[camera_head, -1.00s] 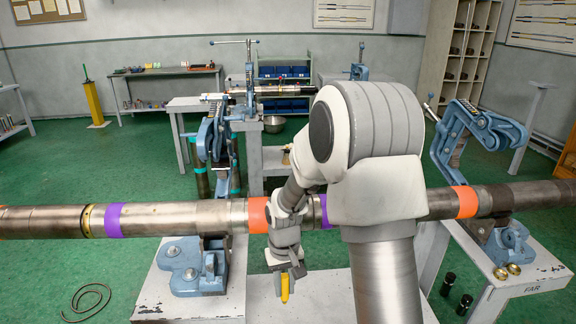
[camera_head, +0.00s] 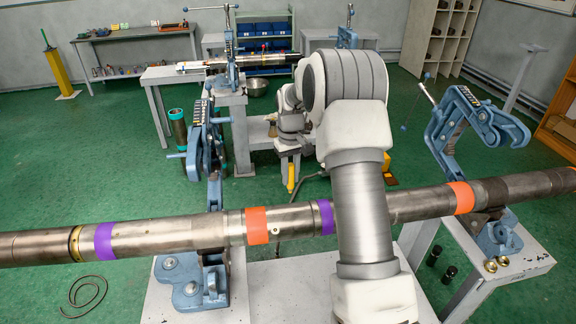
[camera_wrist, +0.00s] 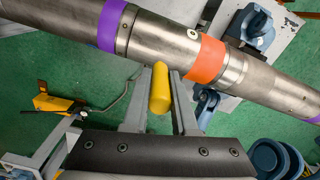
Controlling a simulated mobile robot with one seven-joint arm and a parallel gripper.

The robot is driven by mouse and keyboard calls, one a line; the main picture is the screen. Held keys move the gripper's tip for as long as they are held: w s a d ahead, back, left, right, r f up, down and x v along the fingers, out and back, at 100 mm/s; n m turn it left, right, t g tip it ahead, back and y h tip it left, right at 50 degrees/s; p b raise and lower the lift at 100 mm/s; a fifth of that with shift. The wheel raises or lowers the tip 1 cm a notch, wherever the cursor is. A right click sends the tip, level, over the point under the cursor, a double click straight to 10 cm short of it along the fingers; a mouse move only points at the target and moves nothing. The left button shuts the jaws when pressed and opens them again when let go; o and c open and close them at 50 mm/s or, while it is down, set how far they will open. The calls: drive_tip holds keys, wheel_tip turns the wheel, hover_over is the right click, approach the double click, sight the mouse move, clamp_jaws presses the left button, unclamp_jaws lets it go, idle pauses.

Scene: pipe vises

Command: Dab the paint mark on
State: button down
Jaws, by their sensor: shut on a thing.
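My gripper (camera_head: 289,160) is shut on a yellow paint marker (camera_wrist: 160,88), which sticks out between the two fingers. The marker also shows in the head view (camera_head: 291,178), pointing down, above the pipe in the picture. The long steel pipe (camera_head: 350,211) crosses the foreground, with orange bands (camera_head: 257,226) and purple bands (camera_head: 105,241). In the wrist view the pipe (camera_wrist: 160,40) runs diagonally just past the marker tip, near an orange band (camera_wrist: 207,59) and a purple band (camera_wrist: 113,25). Contact between marker and pipe cannot be told. A small light spot (camera_head: 278,231) shows right of the orange band.
A blue vise (camera_head: 195,280) with its upright arm (camera_head: 205,150) carries the pipe at left. Another open blue vise (camera_head: 470,125) stands at right. A back bench (camera_head: 232,98) holds a second pipe. A yellow tool (camera_wrist: 50,104) lies left in the wrist view.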

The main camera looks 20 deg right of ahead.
sight(290, 187)
drive_tip(key=shift+f+b, duration=1.95)
drive_tip(key=shift+f, duration=1.15)
drive_tip(key=shift+s+f, duration=0.1)
drive_tip(key=shift+f, duration=0.3)
drive_tip(key=shift+r+p, duration=2.05)
drive_tip(key=shift+r, duration=1.45)
